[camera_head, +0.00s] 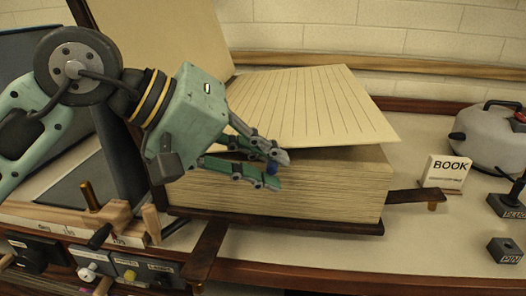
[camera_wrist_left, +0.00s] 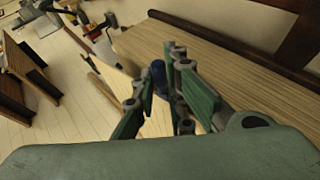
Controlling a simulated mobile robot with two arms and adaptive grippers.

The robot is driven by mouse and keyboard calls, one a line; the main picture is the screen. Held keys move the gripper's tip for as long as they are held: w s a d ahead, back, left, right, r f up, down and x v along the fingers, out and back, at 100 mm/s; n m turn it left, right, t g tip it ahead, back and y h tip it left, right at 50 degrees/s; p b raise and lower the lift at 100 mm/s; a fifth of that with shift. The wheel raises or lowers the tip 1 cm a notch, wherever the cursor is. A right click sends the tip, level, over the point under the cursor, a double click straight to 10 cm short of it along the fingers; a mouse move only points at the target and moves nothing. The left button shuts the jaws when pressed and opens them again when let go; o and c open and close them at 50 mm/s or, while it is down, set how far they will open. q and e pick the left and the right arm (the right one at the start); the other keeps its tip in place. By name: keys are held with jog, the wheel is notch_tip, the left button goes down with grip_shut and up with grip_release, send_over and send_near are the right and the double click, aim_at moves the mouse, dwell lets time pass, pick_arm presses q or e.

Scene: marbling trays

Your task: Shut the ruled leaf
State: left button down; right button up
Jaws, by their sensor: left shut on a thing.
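A thick book (camera_head: 290,200) lies open on the bench, its cover (camera_head: 165,30) standing up at the back left. The ruled leaf (camera_head: 315,105), cream with dark lines, is tilted up above the page block, its front right corner apart from it. My left gripper (camera_head: 275,170) is at the leaf's front edge, in front of the page block. It is shut on a small blue tab, which shows in the left wrist view (camera_wrist_left: 158,75). Whether the tab joins the leaf is hidden by the fingers. My right gripper is not in view.
A small BOOK sign (camera_head: 445,172) stands right of the book, near a brown strap (camera_head: 415,196). A grey kettle-like pot (camera_head: 490,135) and dark PLUG and PIN blocks (camera_head: 505,250) are further right. Labelled switches (camera_head: 125,265) line the bench front at left.

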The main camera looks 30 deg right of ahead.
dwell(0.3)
pick_arm(q)
jog(key=c, duration=1.8)
grip_release()
jog(key=shift+s+d, duration=0.1)
jog(key=shift+d, duration=0.05)
jog(key=v, duration=1.2)
